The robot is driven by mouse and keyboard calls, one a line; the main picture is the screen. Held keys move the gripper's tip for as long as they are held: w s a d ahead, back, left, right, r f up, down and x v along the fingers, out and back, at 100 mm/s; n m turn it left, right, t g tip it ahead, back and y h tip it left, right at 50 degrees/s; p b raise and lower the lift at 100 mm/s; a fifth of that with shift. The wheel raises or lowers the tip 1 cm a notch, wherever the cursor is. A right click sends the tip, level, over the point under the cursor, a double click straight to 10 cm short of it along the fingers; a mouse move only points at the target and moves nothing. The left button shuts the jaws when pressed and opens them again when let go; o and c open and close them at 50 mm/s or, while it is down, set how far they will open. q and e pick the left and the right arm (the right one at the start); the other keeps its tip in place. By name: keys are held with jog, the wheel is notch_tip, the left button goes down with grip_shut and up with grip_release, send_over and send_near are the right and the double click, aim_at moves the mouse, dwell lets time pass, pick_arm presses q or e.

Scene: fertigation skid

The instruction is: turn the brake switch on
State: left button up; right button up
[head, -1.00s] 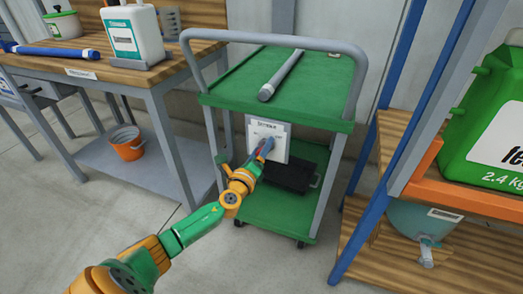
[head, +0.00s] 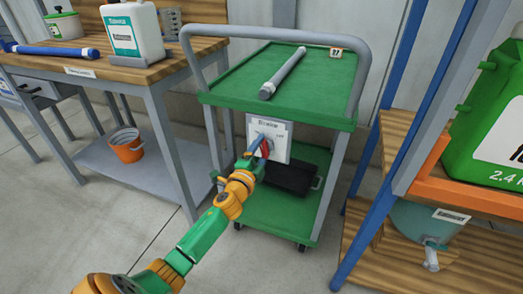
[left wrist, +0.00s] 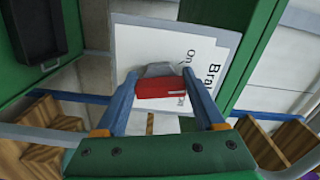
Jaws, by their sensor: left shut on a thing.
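The brake switch panel (head: 280,151) is a white plate on a grey backing at the front of the green cart. It also shows in the left wrist view (left wrist: 136,52), turned, with "Bra" and "On" readable and the rest of the text covered. The switch has a red handle (left wrist: 160,88) on a grey base (left wrist: 160,69). My left gripper (left wrist: 161,80) has its blue fingers on either side of the red handle and is shut on it. My right gripper is not in view.
The green cart (head: 236,92) carries a grey rod (head: 284,73) on top and a black tray (head: 290,178) below. A bench (head: 150,77) stands left, with an orange bucket (head: 126,145) under it. A shelf with a blue post (head: 397,150) stands close on the right.

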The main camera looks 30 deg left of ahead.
pick_arm(q)
jog(key=n, duration=0.4)
jog(key=shift+f+n+p, duration=0.15)
jog(key=shift+n+p, duration=0.2)
jog(key=shift+n, duration=0.05)
jog(key=shift+d+n, duration=0.1)
jog(key=shift+n, duration=0.6)
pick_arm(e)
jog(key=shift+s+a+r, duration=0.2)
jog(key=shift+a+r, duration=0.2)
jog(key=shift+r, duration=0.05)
pick_arm(q)
jog(key=shift+n, duration=0.3)
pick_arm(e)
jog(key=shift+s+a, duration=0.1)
pick_arm(q)
jog(key=o, duration=1.2)
jog(key=shift+o, duration=0.8)
jog(key=shift+s+d+p, duration=0.1)
jog(key=shift+s+p, duration=0.15)
jog(key=shift+p, duration=0.1)
jog(key=p+v, duration=0.1)
jog(key=v, duration=0.5)
jog(key=shift+s, duration=0.25)
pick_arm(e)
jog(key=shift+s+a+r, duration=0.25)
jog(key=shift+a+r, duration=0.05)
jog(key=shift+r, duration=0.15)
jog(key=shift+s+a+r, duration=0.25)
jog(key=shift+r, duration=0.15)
